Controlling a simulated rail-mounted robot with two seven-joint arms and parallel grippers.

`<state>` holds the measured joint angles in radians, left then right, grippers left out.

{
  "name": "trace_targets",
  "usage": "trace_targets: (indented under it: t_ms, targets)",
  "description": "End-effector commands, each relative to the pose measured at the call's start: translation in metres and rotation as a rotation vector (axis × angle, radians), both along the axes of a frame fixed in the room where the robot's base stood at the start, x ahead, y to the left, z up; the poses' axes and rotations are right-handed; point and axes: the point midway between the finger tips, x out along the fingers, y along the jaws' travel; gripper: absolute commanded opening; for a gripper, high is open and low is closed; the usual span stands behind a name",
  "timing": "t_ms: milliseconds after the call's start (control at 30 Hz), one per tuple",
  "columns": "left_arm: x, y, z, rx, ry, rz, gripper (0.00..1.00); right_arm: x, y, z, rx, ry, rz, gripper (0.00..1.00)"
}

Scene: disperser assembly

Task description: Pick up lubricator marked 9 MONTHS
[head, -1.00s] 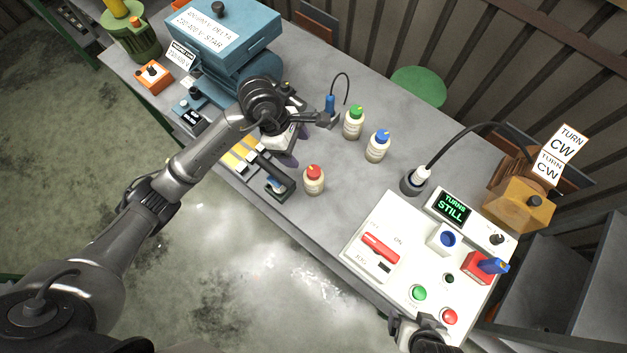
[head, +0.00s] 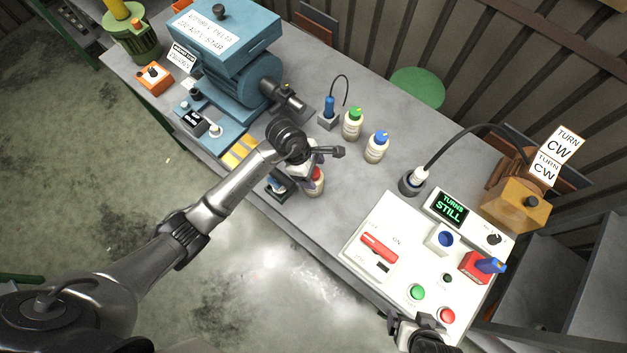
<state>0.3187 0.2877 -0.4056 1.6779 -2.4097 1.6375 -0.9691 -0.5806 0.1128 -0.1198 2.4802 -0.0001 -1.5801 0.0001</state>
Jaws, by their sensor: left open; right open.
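Three small cream bottles with coloured caps stand upright on the grey bench: a green-capped lubricator (head: 352,126), a blue-capped lubricator (head: 376,149) and a red-capped lubricator (head: 316,187). Their labels are too small to read, so I cannot tell which is marked 9 MONTHS. My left gripper (head: 316,165) is open over the red-capped bottle and partly hides it. I cannot tell whether it touches the bottle. My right gripper (head: 418,332) is open at the bottom edge, in front of the control panel.
A white control panel (head: 400,233) with buttons and a display reading "TURNS STILL" fills the right of the bench. A blue motor unit (head: 228,50) stands at the back left. A blue tool in a small stand (head: 328,115) is beside the green-capped bottle.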

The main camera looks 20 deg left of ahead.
Motion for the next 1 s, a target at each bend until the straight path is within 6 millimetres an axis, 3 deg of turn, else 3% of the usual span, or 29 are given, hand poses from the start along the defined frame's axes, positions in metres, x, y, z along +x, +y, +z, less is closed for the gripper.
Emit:
trace_targets:
  t_ms: [367, 1000]
  targets:
    - [-0.0001, -0.0023, -0.0062, 0.0, 0.0, -0.001, 0.7, -0.0002, -0.0014, 0.0001, -0.005, 0.0, 0.004, 0.92]
    - [-0.0003, -0.0019, -0.0071, 0.002, 0.001, 0.0, 0.09, -0.0002, -0.0024, -0.0002, -0.008, 0.001, 0.006, 0.92]
